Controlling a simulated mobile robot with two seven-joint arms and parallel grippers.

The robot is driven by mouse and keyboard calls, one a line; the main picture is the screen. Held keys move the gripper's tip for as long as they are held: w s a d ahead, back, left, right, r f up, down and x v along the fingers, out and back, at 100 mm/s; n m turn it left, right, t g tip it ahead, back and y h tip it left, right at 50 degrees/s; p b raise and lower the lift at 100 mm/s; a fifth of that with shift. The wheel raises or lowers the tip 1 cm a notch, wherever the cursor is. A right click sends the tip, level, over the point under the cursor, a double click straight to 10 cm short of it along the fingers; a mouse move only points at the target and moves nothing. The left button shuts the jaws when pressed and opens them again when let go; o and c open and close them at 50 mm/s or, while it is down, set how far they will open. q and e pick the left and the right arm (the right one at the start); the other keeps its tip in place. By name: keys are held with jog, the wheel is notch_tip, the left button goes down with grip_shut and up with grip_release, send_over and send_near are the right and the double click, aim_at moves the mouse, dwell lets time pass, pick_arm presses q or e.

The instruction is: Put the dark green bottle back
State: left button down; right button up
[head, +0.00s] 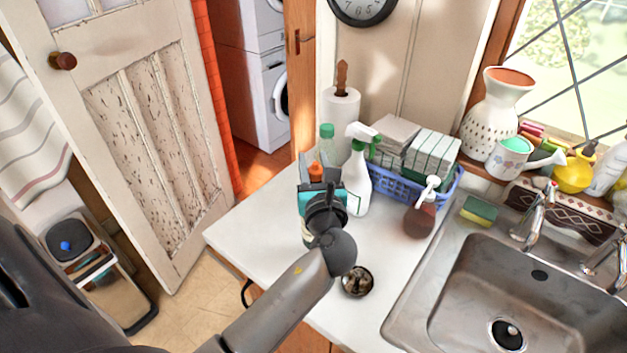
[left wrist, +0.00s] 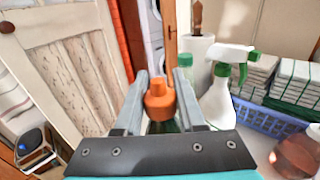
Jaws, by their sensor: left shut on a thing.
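My left gripper (head: 316,184) is above the left part of the white worktop, its fingers shut on a bottle with an orange cap (head: 315,170). In the left wrist view the orange cap (left wrist: 159,100) stands up between the two fingertips (left wrist: 160,110), with a little green of the bottle below it. The gripper hides most of the bottle's body, and I cannot tell whether its base touches the worktop. The bottle looks about upright. My right gripper is not in view.
A white spray bottle (head: 356,180), a clear bottle with a green cap (head: 327,140) and a paper roll (head: 341,112) stand close behind. A blue basket (head: 404,187), soap dispenser (head: 420,215) and sink (head: 470,262) are to the right. A small round dish (head: 357,281) is in front.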

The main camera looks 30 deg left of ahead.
pick_arm(q)
notch_tip(320, 180, down, 4)
jog(key=shift+r+b, duration=0.25)
jog(key=shift+b, duration=0.25)
jog(key=shift+f, duration=0.2)
jog(key=c, duration=0.5)
grip_release()
jog(key=shift+r, duration=0.15)
jog(key=v, duration=1.2)
jog(key=shift+b, duration=0.3)
